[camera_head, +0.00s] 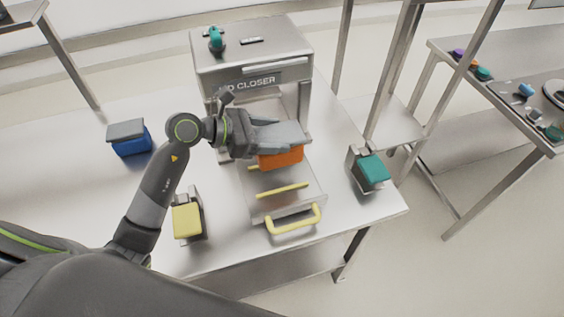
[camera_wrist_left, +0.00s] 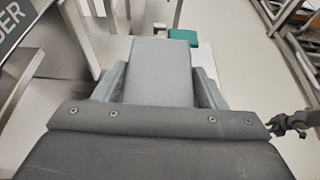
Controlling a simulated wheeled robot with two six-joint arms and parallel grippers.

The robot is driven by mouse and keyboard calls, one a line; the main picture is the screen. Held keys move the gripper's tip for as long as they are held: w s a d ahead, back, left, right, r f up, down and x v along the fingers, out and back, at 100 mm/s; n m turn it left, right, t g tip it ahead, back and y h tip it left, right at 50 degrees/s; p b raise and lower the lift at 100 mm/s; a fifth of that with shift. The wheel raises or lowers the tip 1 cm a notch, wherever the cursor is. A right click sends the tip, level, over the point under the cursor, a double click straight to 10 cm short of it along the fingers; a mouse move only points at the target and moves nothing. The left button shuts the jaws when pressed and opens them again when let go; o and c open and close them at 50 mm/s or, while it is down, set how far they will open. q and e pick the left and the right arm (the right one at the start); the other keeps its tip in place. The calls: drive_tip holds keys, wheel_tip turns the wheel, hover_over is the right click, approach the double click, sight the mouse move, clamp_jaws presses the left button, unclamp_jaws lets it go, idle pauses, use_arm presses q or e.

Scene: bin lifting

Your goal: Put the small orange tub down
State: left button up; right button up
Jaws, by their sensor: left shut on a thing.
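The small orange tub (camera_head: 283,160) is in the head view, at the back of the metal sliding tray (camera_head: 262,208) of the lid-closer machine. My left gripper (camera_head: 290,138) is over the tub, shut on it, and hides its top. I cannot tell whether the tub touches the tray or hangs just above it. The left wrist view shows the grey gripper fingers (camera_wrist_left: 160,75) but not the tub. My right gripper is not in the head view; a dark gripper-like part at the right edge of the wrist view is too unclear to name.
The machine (camera_head: 252,50) stands behind the tray, with yellow bars and a yellow handle (camera_head: 294,222) in front. A blue tub (camera_head: 132,146), a yellow tub (camera_head: 186,221) and a teal tub (camera_head: 373,170) stand around it.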

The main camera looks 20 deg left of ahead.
use_arm(q)
drive_tip(key=f, duration=0.4)
drive_tip(key=shift+s+a+p, duration=0.1)
drive_tip(key=shift+a+p, duration=0.15)
drive_tip(key=shift+p, duration=0.1)
drive_tip(key=shift+c, duration=0.2)
wheel_tip(320, 180, down, 4)
drive_tip(key=shift+d+r+p, duration=0.1)
drive_tip(key=shift+p, duration=0.2)
drive_tip(key=shift+f, duration=0.25)
drive_tip(key=o, duration=1.6)
drive_tip(key=shift+f, duration=0.1)
